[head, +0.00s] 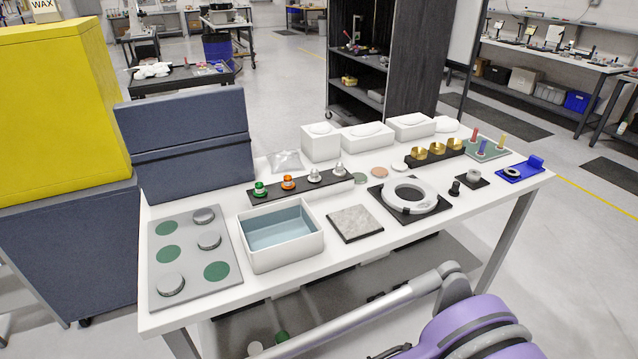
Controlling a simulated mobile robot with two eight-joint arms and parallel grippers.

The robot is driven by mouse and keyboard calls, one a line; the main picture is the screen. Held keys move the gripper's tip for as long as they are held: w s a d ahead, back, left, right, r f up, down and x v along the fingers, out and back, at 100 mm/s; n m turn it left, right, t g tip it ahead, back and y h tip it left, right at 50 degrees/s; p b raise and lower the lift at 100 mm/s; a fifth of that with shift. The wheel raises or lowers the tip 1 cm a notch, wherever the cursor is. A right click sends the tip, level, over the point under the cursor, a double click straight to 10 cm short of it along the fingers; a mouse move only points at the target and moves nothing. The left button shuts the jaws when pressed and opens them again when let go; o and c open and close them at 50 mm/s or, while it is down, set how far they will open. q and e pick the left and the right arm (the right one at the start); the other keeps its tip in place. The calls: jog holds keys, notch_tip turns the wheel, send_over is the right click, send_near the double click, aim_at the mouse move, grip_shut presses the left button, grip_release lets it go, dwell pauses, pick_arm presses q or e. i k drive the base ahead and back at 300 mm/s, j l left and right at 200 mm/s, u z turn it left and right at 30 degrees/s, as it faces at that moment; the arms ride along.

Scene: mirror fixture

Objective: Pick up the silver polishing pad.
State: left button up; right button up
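Several silver things stand on the white table, and I cannot tell for sure which is the polishing pad. A black strip (270,196) carries a green-topped piece (259,189), an orange-topped piece (288,182) and two silver-topped pieces, one in the middle (314,175) and one at the right end (339,169). The grey board (196,238) at the left holds three silver discs, at the back (204,215), middle (209,240) and front (171,284), beside green circles. Neither gripper shows; part of my purple and grey arm is at the lower right.
A white open box (283,256), a stone tile (355,223) and a ring fixture (410,196) stand along the table's front. White blocks (367,137) line the back. A blue panel (190,145) rises at the left back.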

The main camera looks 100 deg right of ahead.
aim_at(314, 177)
jog(key=z, duration=3.25)
